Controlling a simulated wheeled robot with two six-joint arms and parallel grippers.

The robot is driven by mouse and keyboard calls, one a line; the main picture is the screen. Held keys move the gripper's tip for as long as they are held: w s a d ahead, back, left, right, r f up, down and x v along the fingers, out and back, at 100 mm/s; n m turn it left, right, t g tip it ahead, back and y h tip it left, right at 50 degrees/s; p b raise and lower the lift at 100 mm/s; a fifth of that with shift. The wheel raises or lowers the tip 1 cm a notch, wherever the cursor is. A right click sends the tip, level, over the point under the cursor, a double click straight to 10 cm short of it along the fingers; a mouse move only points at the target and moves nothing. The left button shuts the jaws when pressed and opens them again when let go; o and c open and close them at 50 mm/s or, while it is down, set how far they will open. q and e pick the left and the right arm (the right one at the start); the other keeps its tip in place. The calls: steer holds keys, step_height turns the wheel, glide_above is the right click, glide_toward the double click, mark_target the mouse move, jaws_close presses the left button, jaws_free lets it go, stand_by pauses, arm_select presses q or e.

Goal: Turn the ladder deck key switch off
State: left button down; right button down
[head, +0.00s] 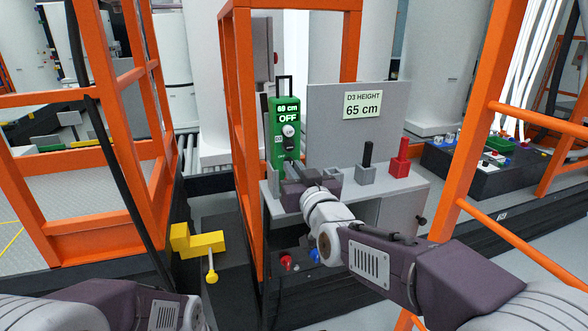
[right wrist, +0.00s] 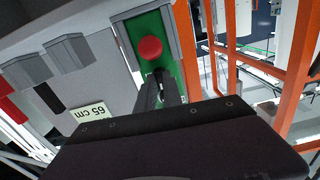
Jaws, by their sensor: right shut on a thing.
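A green control box (head: 273,125) stands upright at the grey console, with a white display reading OFF and a cm figure that looks like 68 or 69. A round pale knob sits below the display. My right gripper (head: 291,174) is at the lower front of the box. In the right wrist view, my right gripper (right wrist: 160,84) is shut on the dark key switch (right wrist: 160,73), just below a red button (right wrist: 150,48) on the green face. The fingers hide most of the key, so its angle cannot be read. My left gripper is not in view.
A grey panel behind carries a sign, D3 HEIGHT 65 cm (head: 362,105). Orange rails (head: 242,110) rise close to the left. A yellow bracket (head: 197,242) sits lower left.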

steer(key=shift+n, duration=0.5)
steer(key=c, duration=1.8)
jaws_free()
steer(key=shift+o, duration=0.2)
